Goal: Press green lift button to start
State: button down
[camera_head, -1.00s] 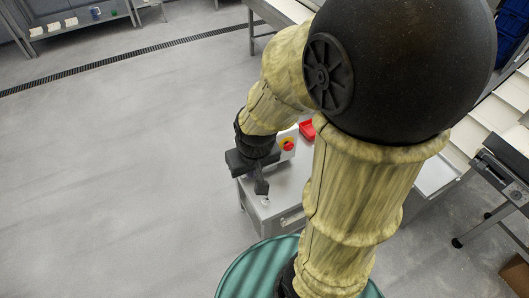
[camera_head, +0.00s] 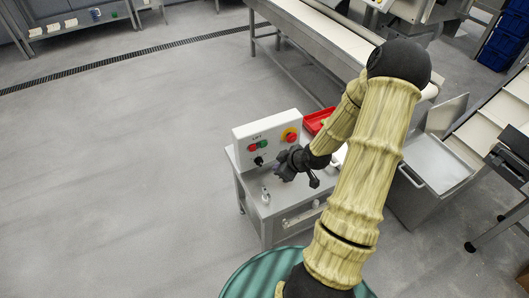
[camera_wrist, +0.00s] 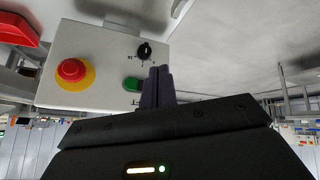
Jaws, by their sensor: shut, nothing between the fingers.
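A pale control box (camera_head: 268,132) stands upright on a small steel table. Its face carries a green button (camera_head: 262,143), with a red button (camera_head: 252,147) to its left. My gripper (camera_head: 279,166) is shut and empty in front of the box, low and right of the green button in the head view. The red button is hidden there. I cannot tell whether my fingers touch the box.
A red emergency stop on a yellow ring (camera_head: 290,135) and a black knob (camera_head: 258,160) share the box face. A small bottle-like item (camera_head: 265,196) stands on the steel table (camera_head: 248,187). A red tray (camera_head: 316,120) lies behind. Open floor lies to the left.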

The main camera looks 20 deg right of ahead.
aim_at(264, 144)
jog(key=d+f+t, duration=0.1)
jog(key=w+d+f+b, duration=0.1)
jog(key=shift+f+t+y, duration=0.3)
jog(key=shift+t, duration=0.1)
jog(key=shift+w+a+n, duration=0.15)
jog(key=shift+n, duration=0.15)
jog(key=w, duration=0.8)
jog(key=shift+w, duration=0.25)
dwell(1.6)
jog(key=shift+w, duration=0.4)
